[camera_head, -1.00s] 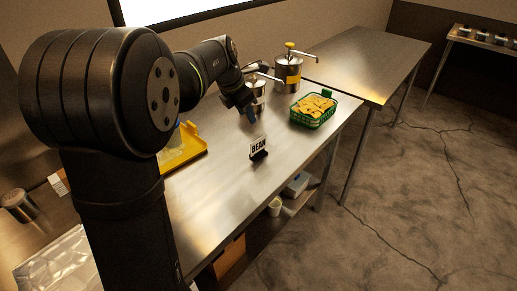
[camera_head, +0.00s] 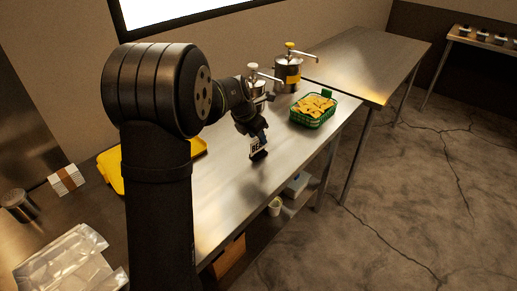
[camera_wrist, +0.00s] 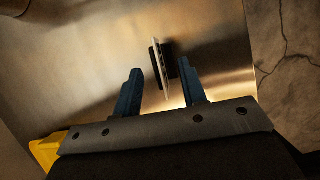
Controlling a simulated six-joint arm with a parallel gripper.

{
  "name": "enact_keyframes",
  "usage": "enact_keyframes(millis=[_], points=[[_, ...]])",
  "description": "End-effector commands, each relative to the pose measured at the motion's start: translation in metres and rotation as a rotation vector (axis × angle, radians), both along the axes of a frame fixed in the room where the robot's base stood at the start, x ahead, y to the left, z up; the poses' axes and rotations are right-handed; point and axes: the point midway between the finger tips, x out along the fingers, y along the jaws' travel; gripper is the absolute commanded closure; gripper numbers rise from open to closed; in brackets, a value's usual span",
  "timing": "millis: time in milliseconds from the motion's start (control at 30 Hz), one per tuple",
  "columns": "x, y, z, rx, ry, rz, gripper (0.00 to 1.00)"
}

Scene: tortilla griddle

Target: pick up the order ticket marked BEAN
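The BEAN ticket (camera_head: 255,146) is a small white card with black lettering. It stands in a dark holder (camera_head: 259,155) on the steel table (camera_head: 215,200). My gripper (camera_head: 259,136) is just above the ticket in the head view and partly covers its lettering. In the wrist view, the two blue fingers of my gripper (camera_wrist: 161,84) are apart. The ticket (camera_wrist: 158,65) shows there edge-on as a thin pale strip, with the dark holder (camera_wrist: 168,60) beside it. The card's near end lies between the fingertips, with a gap on each side.
A green basket of chips (camera_head: 313,110) stands to the right of the ticket. Two steel pump dispensers (camera_head: 288,75) (camera_head: 256,90) stand behind. A yellow tray (camera_head: 110,170) lies to the left, partly behind my arm. The table's front edge is close to the ticket.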

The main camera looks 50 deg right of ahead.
Motion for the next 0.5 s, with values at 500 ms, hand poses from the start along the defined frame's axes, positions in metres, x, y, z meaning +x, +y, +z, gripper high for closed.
enact_keyframes(millis=[500], points=[[-0.002,-0.016,-0.048,0.0,-0.001,0.0,0.62]])
